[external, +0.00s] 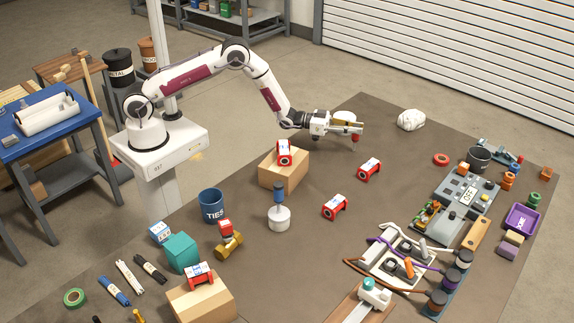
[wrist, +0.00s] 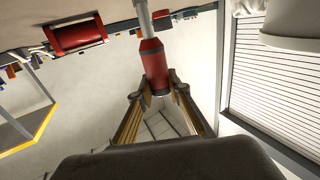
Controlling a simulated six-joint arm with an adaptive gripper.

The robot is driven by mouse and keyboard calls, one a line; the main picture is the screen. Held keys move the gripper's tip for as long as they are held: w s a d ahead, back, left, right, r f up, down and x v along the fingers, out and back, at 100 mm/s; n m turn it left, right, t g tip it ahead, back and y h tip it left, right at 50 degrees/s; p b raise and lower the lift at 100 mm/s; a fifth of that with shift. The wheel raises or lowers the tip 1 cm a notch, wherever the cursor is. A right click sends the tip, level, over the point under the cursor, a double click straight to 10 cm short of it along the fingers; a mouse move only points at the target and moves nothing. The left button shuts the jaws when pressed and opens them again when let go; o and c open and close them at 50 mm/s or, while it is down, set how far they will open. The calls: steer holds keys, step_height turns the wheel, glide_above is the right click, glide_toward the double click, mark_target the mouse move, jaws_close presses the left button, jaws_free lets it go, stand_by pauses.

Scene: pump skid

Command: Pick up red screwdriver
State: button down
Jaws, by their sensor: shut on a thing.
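The red screwdriver shows in the wrist view as a red handle (wrist: 155,66) with a grey shaft at the top of the picture. My gripper (wrist: 158,90) is shut on the end of the handle, one finger on each side. In the external view my gripper (external: 356,129) is stretched out over the far part of the brown mat, and a small red part of the screwdriver (external: 355,138) shows at its fingertips. The shaft is too small to make out there.
A red and white block (external: 369,168) lies on the mat below the gripper, and another (external: 284,151) sits on a cardboard box (external: 283,170). A crumpled white cloth (external: 411,120) lies to the right. Parts and tools crowd the mat's right side. Bare mat lies around the gripper.

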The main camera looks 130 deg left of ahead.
steer(key=shift+r, duration=4.7)
